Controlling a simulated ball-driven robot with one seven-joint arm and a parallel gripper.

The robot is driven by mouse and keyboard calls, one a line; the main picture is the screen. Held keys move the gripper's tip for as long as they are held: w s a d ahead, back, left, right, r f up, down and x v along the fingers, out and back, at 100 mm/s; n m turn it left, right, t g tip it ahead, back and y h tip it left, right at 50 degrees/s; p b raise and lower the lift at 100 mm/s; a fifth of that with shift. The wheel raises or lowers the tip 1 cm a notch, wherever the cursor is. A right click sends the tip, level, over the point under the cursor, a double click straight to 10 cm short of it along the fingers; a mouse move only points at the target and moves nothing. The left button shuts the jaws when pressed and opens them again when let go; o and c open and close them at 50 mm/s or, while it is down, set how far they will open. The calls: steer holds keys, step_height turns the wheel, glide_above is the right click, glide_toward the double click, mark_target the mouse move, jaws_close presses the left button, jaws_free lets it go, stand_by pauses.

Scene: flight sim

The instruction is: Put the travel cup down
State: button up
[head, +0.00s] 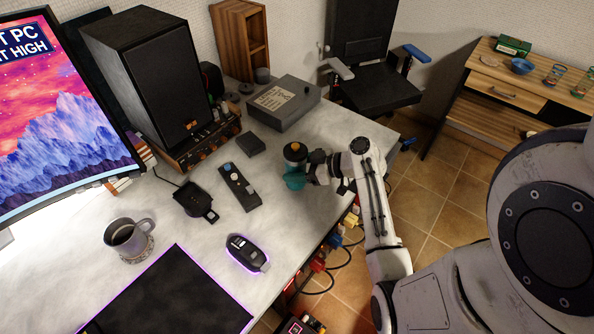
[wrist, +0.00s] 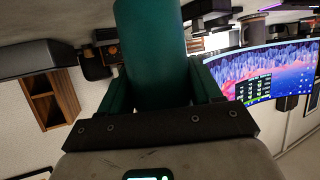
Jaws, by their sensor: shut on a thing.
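The travel cup (head: 294,181) is teal with a dark and orange top. It is upright at the right part of the grey desk (head: 262,215), near the desk's right edge. My gripper (head: 306,172) reaches it from the right and is shut on its side. In the wrist view, which is upside down, the teal body of the cup (wrist: 150,45) stands between the two fingers. I cannot tell whether its base touches the desk or is slightly above it. Part of its right side is hidden by my gripper.
A grey box (head: 283,103) and a small dark block (head: 251,143) lie behind the cup. A dark control panel (head: 239,187) is to its left. A mouse (head: 247,252), a mug (head: 128,238) and a black mat (head: 170,300) are nearer. The desk just before the cup is clear.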

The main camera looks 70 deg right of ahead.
steer(key=shift+f, duration=0.95)
steer(key=shift+f, duration=0.2)
steer(key=o, duration=1.4)
steer(key=shift+s, duration=0.1)
steer(key=shift+r, duration=0.1)
steer(key=shift+r, duration=0.15)
steer(key=shift+s+d, duration=0.15)
steer(key=shift+s, duration=0.2)
steer(key=b+v, duration=0.1)
steer(key=v, duration=1)
steer(key=shift+s, duration=0.15)
